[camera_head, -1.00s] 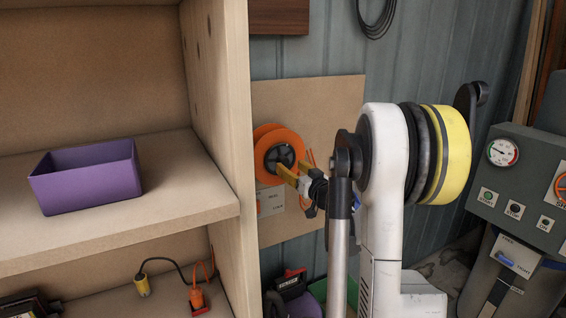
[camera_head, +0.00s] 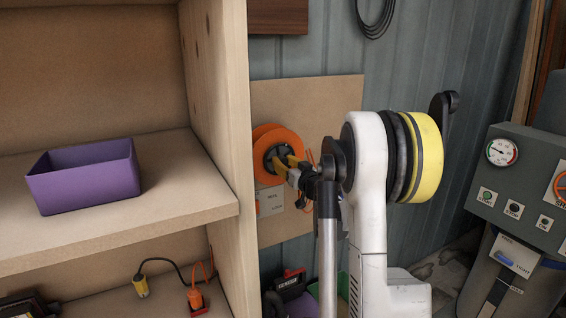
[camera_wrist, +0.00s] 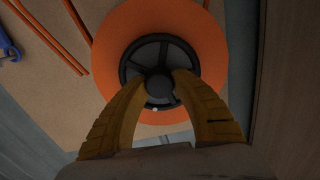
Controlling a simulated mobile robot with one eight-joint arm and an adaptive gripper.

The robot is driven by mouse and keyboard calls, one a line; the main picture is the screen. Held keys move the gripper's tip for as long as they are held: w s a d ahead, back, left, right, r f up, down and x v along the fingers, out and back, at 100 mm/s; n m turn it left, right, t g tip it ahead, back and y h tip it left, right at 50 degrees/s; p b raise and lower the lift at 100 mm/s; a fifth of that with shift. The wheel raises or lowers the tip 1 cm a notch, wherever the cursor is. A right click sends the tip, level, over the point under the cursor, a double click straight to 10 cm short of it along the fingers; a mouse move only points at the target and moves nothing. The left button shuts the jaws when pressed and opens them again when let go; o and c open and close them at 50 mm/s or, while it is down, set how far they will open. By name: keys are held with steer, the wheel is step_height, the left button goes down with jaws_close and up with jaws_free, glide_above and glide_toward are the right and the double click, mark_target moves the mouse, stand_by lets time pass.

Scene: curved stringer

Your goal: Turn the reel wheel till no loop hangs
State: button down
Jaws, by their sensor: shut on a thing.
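The orange reel (camera_head: 268,136) is mounted on a tan board (camera_head: 338,95) on the wall, right of the shelf's side panel. In the wrist view the reel (camera_wrist: 206,45) fills the middle, with a dark spoked wheel (camera_wrist: 160,48) at its centre. My gripper (camera_head: 286,160) reaches the wheel from the right. In the wrist view its two yellow fingers (camera_wrist: 160,85) are shut on the hub of the wheel. Orange cord (camera_wrist: 52,40) runs beside the reel as straight strands. Some orange cord also shows right of the reel in the head view; its lower part is partly hidden by my arm.
A wooden shelf (camera_head: 215,195) stands close on the left, with a purple bin (camera_head: 85,180) on it. An orange plug (camera_head: 196,298) and a yellow one (camera_head: 141,286) lie below. A grey machine (camera_head: 505,170) with a gauge stands on the right.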

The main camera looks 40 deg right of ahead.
steer(key=shift+m, duration=0.3)
steer(key=m+b, duration=0.1)
steer(key=m, duration=0.3)
steer(key=shift+m+b, duration=0.3)
steer(key=shift+m, duration=0.1)
steer(key=m+b, duration=0.1)
steer(key=m, duration=0.5)
steer(key=shift+d+f, duration=0.1)
steer(key=m+b, duration=0.1)
steer(key=m, duration=0.5)
steer(key=shift+m, duration=0.4)
steer(key=m, duration=0.5)
steer(key=shift+f+m+b, duration=0.1)
steer(key=shift+m+b, duration=0.25)
steer(key=shift+m, duration=0.05)
steer(key=c, duration=1)
jaws_free()
